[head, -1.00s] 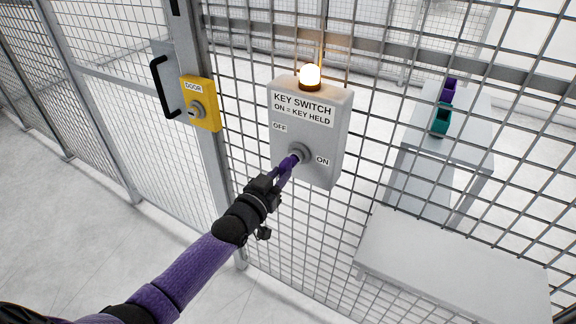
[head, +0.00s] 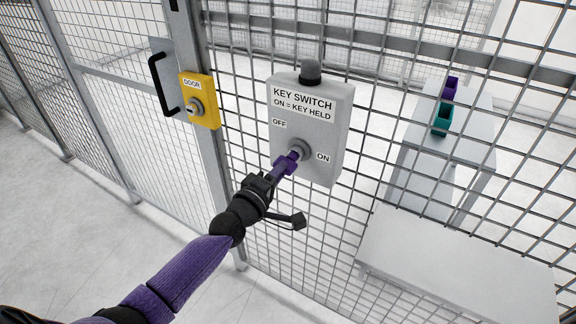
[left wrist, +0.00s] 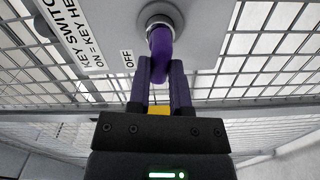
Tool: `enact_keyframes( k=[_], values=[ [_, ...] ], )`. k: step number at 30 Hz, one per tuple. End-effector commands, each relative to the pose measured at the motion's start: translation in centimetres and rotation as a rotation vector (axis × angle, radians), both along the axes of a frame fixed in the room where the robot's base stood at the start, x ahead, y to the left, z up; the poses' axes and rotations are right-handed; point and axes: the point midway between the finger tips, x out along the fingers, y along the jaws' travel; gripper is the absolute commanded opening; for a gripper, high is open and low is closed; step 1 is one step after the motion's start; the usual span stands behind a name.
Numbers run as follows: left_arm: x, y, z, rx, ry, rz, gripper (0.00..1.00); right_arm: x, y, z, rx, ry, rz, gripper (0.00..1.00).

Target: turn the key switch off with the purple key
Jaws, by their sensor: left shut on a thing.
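The grey key switch box (head: 325,140) hangs on the mesh fence, with OFF at its left and ON at its lower right. Its lamp (head: 311,72) on top is dark. The purple key (head: 291,157) sits in the round lock (head: 301,149); it also shows in the left wrist view (left wrist: 160,42). My left gripper (head: 283,167) is shut on the key, its fingers on either side of the bow in the left wrist view (left wrist: 162,72). The fingers hide part of the key, and its exact angle is hard to tell. My right gripper is not in view.
A yellow door lock box (head: 199,101) and a black door handle (head: 164,85) are to the left. Behind the mesh stand a table with a purple bin (head: 451,88) and a teal bin (head: 442,120), and a low white table (head: 455,265).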

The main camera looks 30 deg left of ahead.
Motion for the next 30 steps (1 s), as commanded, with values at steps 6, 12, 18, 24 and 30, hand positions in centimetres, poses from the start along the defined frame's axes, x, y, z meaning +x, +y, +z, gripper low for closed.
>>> enact_keyframes(
  k=[6,12,18,24,30],
  values=[
    [0.0,0.0,0.0,-0.122,0.012,0.0,0.52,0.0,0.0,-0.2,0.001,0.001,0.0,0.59],
    [0.0,0.0,0.0,-0.12,0.01,0.0,0.66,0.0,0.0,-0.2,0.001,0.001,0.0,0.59],
    [-1.3,0.1,0.2,-0.116,0.012,0.001,0.66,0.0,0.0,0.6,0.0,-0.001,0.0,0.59],
    [-4.7,0.4,0.2,-0.115,0.012,0.0,0.66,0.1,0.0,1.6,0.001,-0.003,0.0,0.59],
    [-6.0,0.5,0.0,-0.117,0.01,0.0,0.66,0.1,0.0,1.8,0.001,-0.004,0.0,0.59]
  ],
)
